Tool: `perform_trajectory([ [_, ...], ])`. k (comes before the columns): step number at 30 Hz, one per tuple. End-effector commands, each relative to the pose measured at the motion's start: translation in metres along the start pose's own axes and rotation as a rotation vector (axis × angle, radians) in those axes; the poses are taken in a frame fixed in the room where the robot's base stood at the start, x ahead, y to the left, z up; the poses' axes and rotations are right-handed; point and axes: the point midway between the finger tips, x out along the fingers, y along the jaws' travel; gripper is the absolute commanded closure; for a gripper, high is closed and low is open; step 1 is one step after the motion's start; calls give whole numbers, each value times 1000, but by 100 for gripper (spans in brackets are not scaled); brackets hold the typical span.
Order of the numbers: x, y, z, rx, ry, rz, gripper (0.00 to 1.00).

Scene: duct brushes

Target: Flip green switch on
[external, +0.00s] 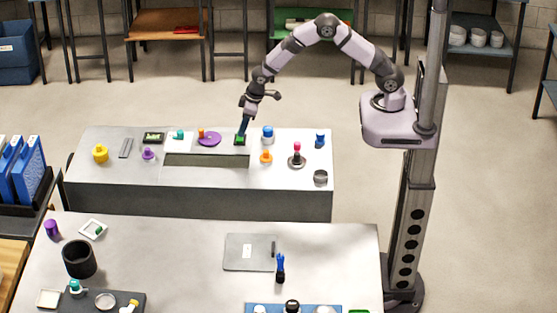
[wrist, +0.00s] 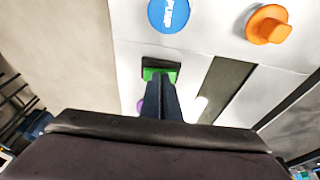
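The green switch (external: 240,140) sits on the back console, a green piece in a dark frame. It also shows at the top middle of the wrist view (wrist: 158,73). My gripper (external: 242,132) reaches down over it from behind. In the wrist view its dark blue fingers (wrist: 161,84) are together, with nothing seen between them. Their tips are at the near edge of the switch and hide part of it. I cannot tell whether they touch it or which way the switch is tipped.
A blue button (wrist: 169,13) and an orange knob (wrist: 267,24) are close by. A purple disc (external: 209,139) with an orange handle stands left of the switch. A recessed slot (external: 206,161) lies in front. A pink-topped joystick (external: 297,152) is farther right.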

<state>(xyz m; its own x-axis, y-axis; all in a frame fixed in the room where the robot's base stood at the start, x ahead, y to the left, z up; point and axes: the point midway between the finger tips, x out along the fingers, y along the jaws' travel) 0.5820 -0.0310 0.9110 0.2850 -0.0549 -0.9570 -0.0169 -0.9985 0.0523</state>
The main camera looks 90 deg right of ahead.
Motion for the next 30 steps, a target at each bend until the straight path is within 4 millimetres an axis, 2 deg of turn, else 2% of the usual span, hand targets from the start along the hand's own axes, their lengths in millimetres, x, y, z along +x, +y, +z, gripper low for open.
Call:
perform_trajectory([
  [6, 0, -1, 0, -1, -1, -1, 100],
  [11, -8, -1, -2, -1, 1, -1, 100],
  [19, -45, -4, -12, -2, 1, -1, 100],
  [23, -58, -4, -11, 0, 6, -1, 100],
  [30, -98, -4, -11, -1, 7, 0, 100],
])
